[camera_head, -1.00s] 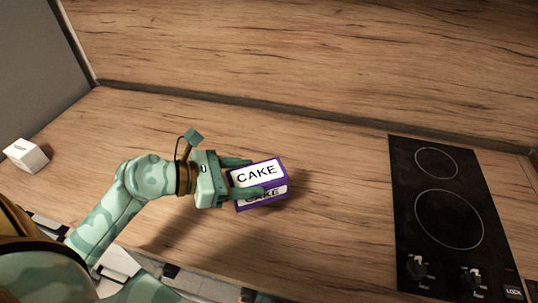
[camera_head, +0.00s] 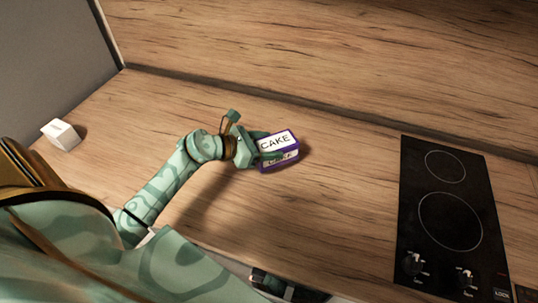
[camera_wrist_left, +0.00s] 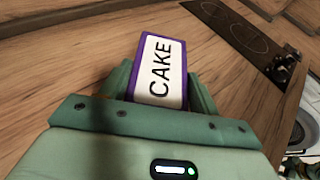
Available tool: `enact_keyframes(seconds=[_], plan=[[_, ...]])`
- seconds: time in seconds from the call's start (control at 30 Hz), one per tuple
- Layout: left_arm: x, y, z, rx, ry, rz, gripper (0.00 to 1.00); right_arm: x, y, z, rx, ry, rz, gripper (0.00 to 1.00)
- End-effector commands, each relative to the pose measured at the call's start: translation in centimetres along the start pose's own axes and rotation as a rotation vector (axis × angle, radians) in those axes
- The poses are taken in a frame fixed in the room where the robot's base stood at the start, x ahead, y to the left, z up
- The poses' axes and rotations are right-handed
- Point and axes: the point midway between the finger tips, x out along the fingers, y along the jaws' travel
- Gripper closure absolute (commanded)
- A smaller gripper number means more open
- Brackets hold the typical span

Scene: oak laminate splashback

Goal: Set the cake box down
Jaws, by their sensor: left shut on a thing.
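The cake box (camera_head: 279,150) is purple with white panels lettered CAKE. In the head view it is at the middle of the wooden counter, towards the back. My left gripper (camera_head: 264,147) is shut on it, with one finger on each side. In the left wrist view the box (camera_wrist_left: 160,70) sticks out between the two fingers of the gripper (camera_wrist_left: 160,88). A shadow lies close by the box; I cannot tell whether its underside touches the counter.
A black cooktop (camera_head: 449,218) with two rings and knobs lies to the right. A small white box (camera_head: 61,135) stands at the far left. The wooden splashback (camera_head: 330,60) rises behind. The counter between box and cooktop (camera_head: 350,195) is clear.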

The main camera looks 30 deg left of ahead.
Motion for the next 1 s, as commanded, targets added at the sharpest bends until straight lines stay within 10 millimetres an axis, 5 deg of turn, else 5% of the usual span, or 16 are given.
enact_keyframes(seconds=[0.37, 0.77, 0.8, 0.83, 1.0], plan=[[2.4, 0.8, -3.5, -0.003, -0.002, -0.001, 0.70, 1.2, 0.0, 0.4, 0.000, -0.005, 0.000, 0.64], [2.6, 0.8, -4.0, 0.002, -0.001, 0.000, 0.70, 1.5, -0.1, 0.5, 0.000, -0.007, -0.001, 0.64], [2.5, 0.8, -4.0, 0.001, 0.000, 0.000, 0.30, 1.4, 0.0, 0.5, 0.000, -0.007, -0.001, 0.64], [2.5, 0.8, -4.0, 0.001, 0.000, 0.000, 0.22, 1.4, -0.1, 0.5, -0.001, -0.007, -0.001, 0.64], [2.5, 0.8, -4.0, 0.001, 0.000, 0.000, 0.17, 1.4, -0.1, 0.5, -0.001, -0.007, -0.001, 0.64]])
